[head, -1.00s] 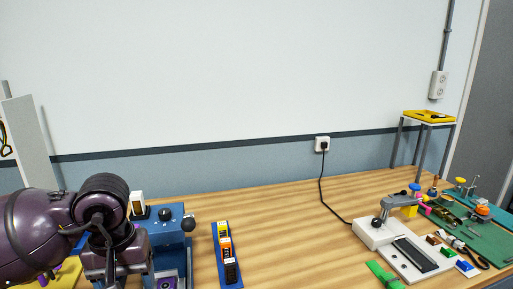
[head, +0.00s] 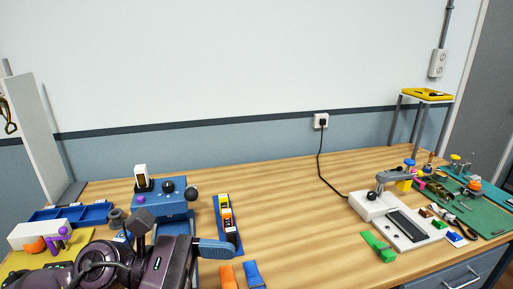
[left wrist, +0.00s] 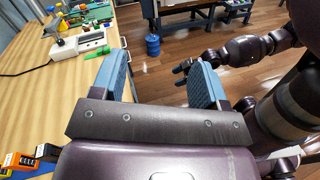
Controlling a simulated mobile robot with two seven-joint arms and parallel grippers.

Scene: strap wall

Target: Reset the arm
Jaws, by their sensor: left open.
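My left gripper (head: 215,249) shows at the lower left of the head view, with one blue finger pad pointing right over the front of the bench. In the left wrist view the left gripper (left wrist: 155,82) is open, its two blue pads wide apart with nothing between them. My right arm (left wrist: 250,50) shows at the right of the left wrist view, hanging over the floor. Its dark gripper (left wrist: 183,72) is small and partly hidden behind a left finger pad; its jaw state is unclear.
A blue machine (head: 172,204) with a black knob stands just behind the left gripper. A blue strip of small boxes (head: 227,222) and orange and blue straps (head: 253,274) lie nearby. A white press (head: 405,226) stands at right. The middle bench is clear.

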